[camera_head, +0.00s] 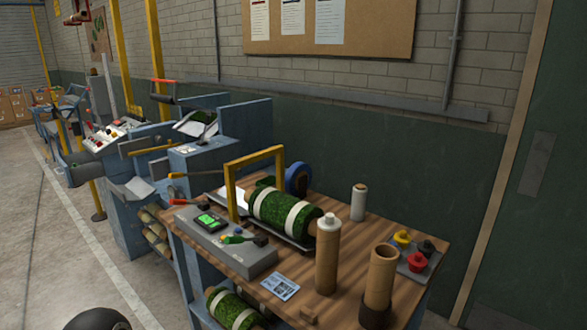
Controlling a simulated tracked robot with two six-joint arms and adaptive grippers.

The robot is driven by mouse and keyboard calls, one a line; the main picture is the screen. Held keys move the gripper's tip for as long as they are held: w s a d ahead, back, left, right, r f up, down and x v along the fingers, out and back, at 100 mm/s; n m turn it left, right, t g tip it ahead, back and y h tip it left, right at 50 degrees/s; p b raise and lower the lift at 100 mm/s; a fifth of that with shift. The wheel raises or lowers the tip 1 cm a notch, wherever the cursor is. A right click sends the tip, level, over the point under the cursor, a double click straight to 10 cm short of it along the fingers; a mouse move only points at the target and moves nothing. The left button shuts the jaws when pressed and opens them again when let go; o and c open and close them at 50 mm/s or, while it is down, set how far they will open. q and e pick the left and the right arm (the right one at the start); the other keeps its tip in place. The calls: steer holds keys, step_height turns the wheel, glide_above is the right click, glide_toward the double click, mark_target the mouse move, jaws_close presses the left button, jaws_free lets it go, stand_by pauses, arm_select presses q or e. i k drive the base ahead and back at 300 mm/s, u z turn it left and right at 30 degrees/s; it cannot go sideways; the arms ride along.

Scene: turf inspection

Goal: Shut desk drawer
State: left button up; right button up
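The desk is a wooden-topped workbench (354,243) on blue legs, in the right half of the head view. Its front side faces the lower left, and its lower part is cut off by the bottom edge of the picture. A rolled piece of turf (231,310) lies below the top. I cannot make out a drawer or tell whether one is open.
On the bench stand a turf roll (283,211) with white bands, a grey device (232,253) with a green screen, brown tubes (327,265) and a white bottle (358,201). Blue machines (205,155) stand behind. Concrete floor (45,250) at left is clear.

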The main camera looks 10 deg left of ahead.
mark_target(90, 168)
steer(key=z, duration=0.05)
steer(key=k, duration=0.55)
steer(key=u, duration=0.35)
steer(key=i, duration=0.55)
steer(key=u, duration=1.2)
steer(key=i, duration=1.2)
steer(key=u, duration=0.65)
steer(key=i, duration=1.35)
steer(key=z, duration=0.2)
steer(key=i, duration=1.1)
steer(key=z, duration=0.4)
steer(key=i, duration=1.95)
steer(key=z, duration=0.05)
